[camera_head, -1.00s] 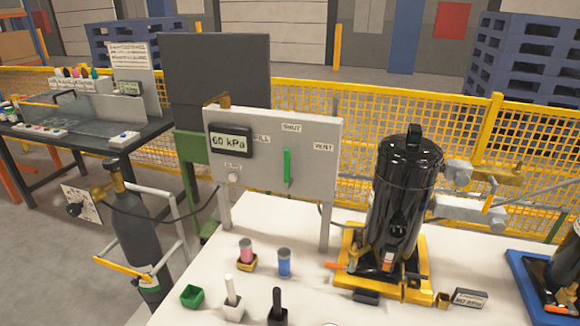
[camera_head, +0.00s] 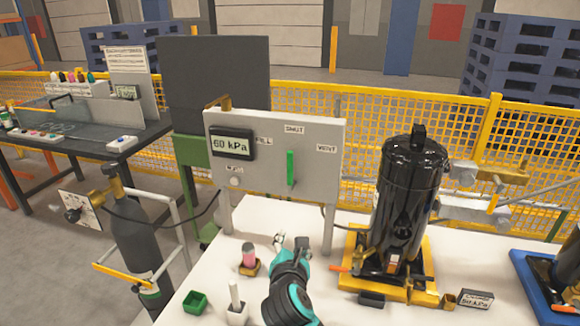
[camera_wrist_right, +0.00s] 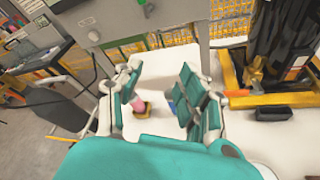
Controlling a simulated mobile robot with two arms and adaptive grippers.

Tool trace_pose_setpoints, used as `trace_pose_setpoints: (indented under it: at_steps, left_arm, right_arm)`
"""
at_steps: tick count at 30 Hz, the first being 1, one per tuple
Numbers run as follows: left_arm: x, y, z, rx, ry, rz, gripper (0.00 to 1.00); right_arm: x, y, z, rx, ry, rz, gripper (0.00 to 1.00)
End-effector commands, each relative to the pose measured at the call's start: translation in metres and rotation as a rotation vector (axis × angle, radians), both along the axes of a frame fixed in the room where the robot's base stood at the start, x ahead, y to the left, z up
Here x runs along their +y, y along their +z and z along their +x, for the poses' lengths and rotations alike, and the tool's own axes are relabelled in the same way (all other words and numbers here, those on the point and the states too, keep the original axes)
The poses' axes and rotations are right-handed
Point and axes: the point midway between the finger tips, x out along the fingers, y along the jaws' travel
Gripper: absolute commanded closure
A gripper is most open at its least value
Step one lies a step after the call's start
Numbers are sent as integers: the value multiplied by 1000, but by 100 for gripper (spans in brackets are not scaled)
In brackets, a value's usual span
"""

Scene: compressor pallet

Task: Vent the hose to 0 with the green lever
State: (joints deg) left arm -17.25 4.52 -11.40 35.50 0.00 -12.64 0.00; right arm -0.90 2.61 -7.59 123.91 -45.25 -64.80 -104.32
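The grey panel (camera_head: 325,150) stands upright at the back of the white table. Its display (camera_head: 232,146) reads 60 kPa. The green lever (camera_head: 291,168) is vertical, under the SHUT label, with FILL to its left and VENT to its right. My right gripper (camera_head: 291,241) is below and in front of the panel, apart from the lever. In the right wrist view the right gripper (camera_wrist_right: 160,95) has its teal-padded fingers spread wide with nothing held. The hose (camera_head: 170,222) runs from the gas bottle (camera_head: 140,235) towards the panel. My left gripper is not in view.
A black compressor tank (camera_head: 407,190) on a yellow base (camera_head: 385,285) stands right of the panel. A pink-topped cup (camera_head: 249,255), a green box (camera_head: 195,302) and a white-handled tool (camera_head: 236,300) stand left of my arm. A small sign (camera_head: 477,299) is at right.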

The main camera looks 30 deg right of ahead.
Motion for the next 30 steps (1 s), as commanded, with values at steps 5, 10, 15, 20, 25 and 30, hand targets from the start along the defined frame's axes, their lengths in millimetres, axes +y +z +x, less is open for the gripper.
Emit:
trace_pose_setpoints:
  at_steps: [5, 10, 15, 20, 25, 30]
  left_arm:
    - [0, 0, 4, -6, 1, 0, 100]
    - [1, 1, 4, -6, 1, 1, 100]
    - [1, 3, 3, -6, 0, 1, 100]
    - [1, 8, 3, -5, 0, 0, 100]
    - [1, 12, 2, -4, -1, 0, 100]
    - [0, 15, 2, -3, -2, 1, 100]
  right_arm:
    - [-6, 60, 32, 83, 39, -445, 60]
    - [-8, 83, 43, 136, 37, -632, 60]
    - [-18, 86, 56, 145, 36, -655, 60]
    - [-38, 87, 81, 145, 36, -653, 60]
    - [-62, 86, 111, 145, 37, -650, 60]
    - [-85, 86, 140, 145, 37, -649, 60]
